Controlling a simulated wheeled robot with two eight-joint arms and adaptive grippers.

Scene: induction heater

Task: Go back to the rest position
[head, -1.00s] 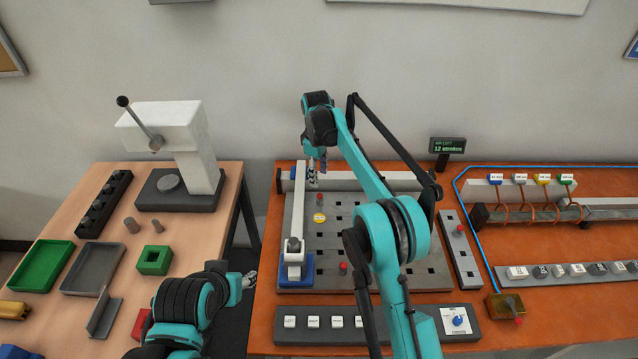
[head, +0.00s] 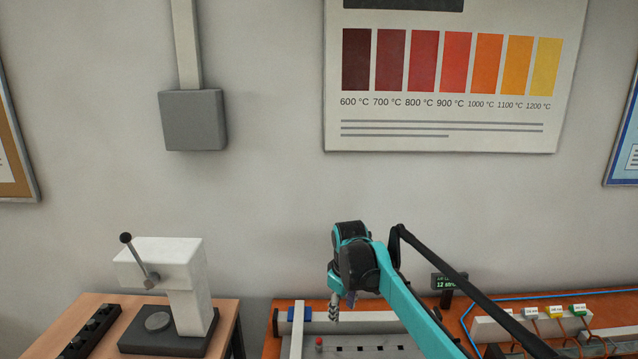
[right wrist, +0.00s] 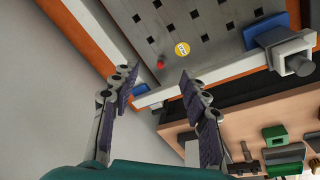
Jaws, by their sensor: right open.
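My right arm reaches in from the lower right of the head view. Its gripper (head: 339,303) hangs above the back of the perforated plate (head: 375,349) on the orange bench. In the right wrist view the two fingers of this gripper (right wrist: 158,82) stand wide apart with nothing between them. My left gripper does not show in either current view.
A white lever press (head: 170,285) stands on the wooden table at the left. A small display (head: 448,283) stands behind my right arm. White blocks with coloured labels (head: 556,312) are at the right. The wall carries a temperature chart (head: 450,75) and a grey box (head: 193,120).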

